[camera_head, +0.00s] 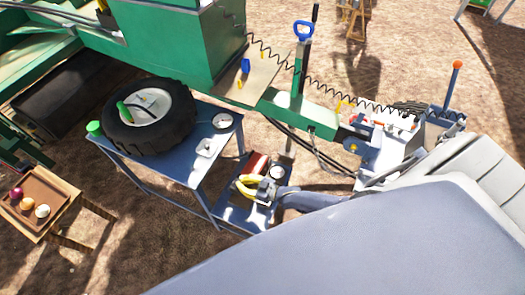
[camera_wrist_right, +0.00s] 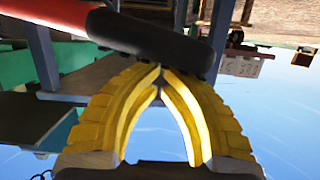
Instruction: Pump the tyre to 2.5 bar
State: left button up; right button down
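The black tyre (camera_head: 178,128) lies flat on a blue table, with a pale hub (camera_head: 160,101) and a green cylindrical piece (camera_head: 124,112) on it. A round white-faced dial (camera_head: 222,121) and a small white item (camera_head: 205,148) lie to its right. A red cylinder (camera_head: 257,163) and a pale round part (camera_head: 277,172) sit low, right of the table. My right gripper (camera_head: 240,186) is beside them. In the right wrist view its yellow fingers (camera_wrist_right: 160,70) meet at the tips, close under a red-and-black cylinder (camera_wrist_right: 150,37); contact is unclear. My left gripper is not in view.
The blue table (camera_head: 190,177) has a green cap-like item (camera_head: 94,128) at its left corner. A wooden tray (camera_head: 52,195) with several onions stands at left. Green machinery (camera_head: 200,45) and a coiled black hose (camera_head: 320,78) lie behind. A grey seat (camera_head: 470,160) is at right.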

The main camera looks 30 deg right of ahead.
jog(key=v, duration=1)
dwell(1.2)
jog(key=w+d+r+m+y, duration=0.1)
jog(key=w+d+r+m, duration=0.1)
jog(key=r, duration=0.4)
jog(key=shift+w+d+m+g, duration=0.25)
jog(key=shift+d+m, duration=0.25)
jog(key=shift+d, duration=0.25)
